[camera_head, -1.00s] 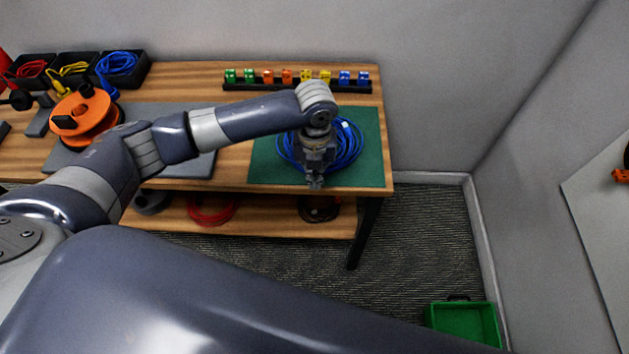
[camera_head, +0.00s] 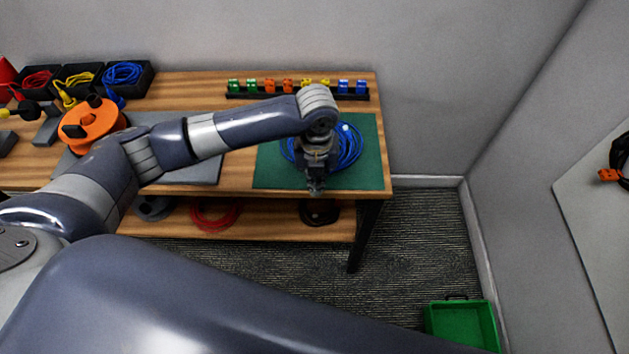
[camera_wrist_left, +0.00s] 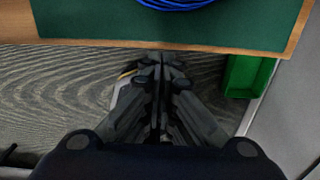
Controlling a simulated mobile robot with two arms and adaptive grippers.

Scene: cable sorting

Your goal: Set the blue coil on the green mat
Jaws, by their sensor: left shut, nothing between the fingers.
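The blue coil (camera_head: 350,148) lies on the green mat (camera_head: 367,178) at the right end of the wooden table. My left arm and gripper hide part of the coil in the head view. My left gripper (camera_head: 315,187) is shut and empty, over the front part of the mat in the head view. In the left wrist view the gripper (camera_wrist_left: 160,58) shows its fingers together, with the floor beyond them. The mat (camera_wrist_left: 90,22) and the lower edge of the coil (camera_wrist_left: 178,4) show at the top there, apart from the fingertips. My right gripper is not in view.
An orange reel (camera_head: 88,128) stands at the table's left, near black bins of cables (camera_head: 122,76). A rack of coloured connectors (camera_head: 298,94) stands at the back. The shelf below holds a red coil (camera_head: 214,214). A green crate (camera_head: 462,325) sits on the floor at right.

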